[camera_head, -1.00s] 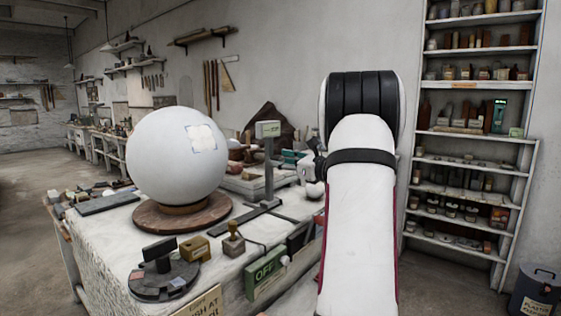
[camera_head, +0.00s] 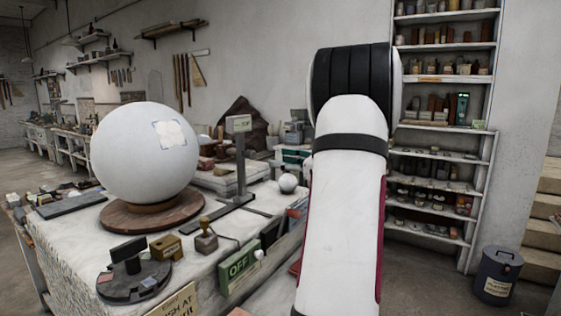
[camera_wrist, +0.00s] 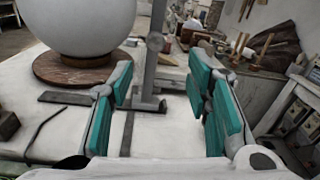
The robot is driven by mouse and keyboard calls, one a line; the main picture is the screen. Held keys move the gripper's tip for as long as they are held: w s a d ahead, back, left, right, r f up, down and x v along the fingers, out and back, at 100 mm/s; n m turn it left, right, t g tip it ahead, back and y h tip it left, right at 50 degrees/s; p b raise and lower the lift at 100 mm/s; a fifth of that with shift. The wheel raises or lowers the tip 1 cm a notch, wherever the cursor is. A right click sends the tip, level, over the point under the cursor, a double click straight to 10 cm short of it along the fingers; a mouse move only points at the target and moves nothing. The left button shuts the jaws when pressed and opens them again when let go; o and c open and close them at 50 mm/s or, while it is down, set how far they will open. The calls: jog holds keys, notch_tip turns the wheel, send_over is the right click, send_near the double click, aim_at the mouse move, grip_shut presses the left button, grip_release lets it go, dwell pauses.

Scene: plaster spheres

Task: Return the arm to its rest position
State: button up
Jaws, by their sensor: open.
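My arm rises at the right of the work table in the head view, with its white and black links in front of the shelf; its end is hidden there. In the wrist view my gripper (camera_wrist: 160,95) shows two teal-padded fingers spread apart with nothing between them. It faces across the table top. A grey upright post (camera_wrist: 153,50) stands beyond the gap between the fingers. The large white sphere (camera_head: 140,160) rests on a round brown wooden base (camera_head: 125,216), to the left of my arm.
A small white ball (camera_head: 287,183) lies near the table's right side. A green OFF box (camera_head: 238,267), a stamp (camera_head: 206,240) and a dark round stand (camera_head: 133,280) sit at the front. A tall shelf (camera_head: 440,153) and a lidded bin (camera_head: 497,275) stand right, with floor between them and my arm.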

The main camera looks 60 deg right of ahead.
dwell(0.3)
jog(key=w+a+n+g+y, duration=0.2)
jog(key=w+a+n+y, duration=0.15)
jog(key=a, duration=0.55)
jog(key=w+a+n+g+y, duration=0.2)
jog(key=w+a+n, duration=0.25)
jog(key=a, duration=0.55)
jog(key=a+f+n+g+y, duration=0.25)
jog(key=a+n+g, duration=0.35)
jog(key=a, duration=1.1)
jog(key=s+a+f+n+g+h, duration=0.1)
jog(key=s+a+f+n+g, duration=0.2)
jog(key=s+a+n, duration=0.8)
jog(key=s+a+f+n+h, duration=0.3)
jog(key=s+n+h, duration=0.2)
jog(key=n, duration=0.5)
jog(key=shift+s+a+f, duration=0.25)
jog(key=shift+s+f, duration=0.05)
jog(key=shift+s, duration=0.85)
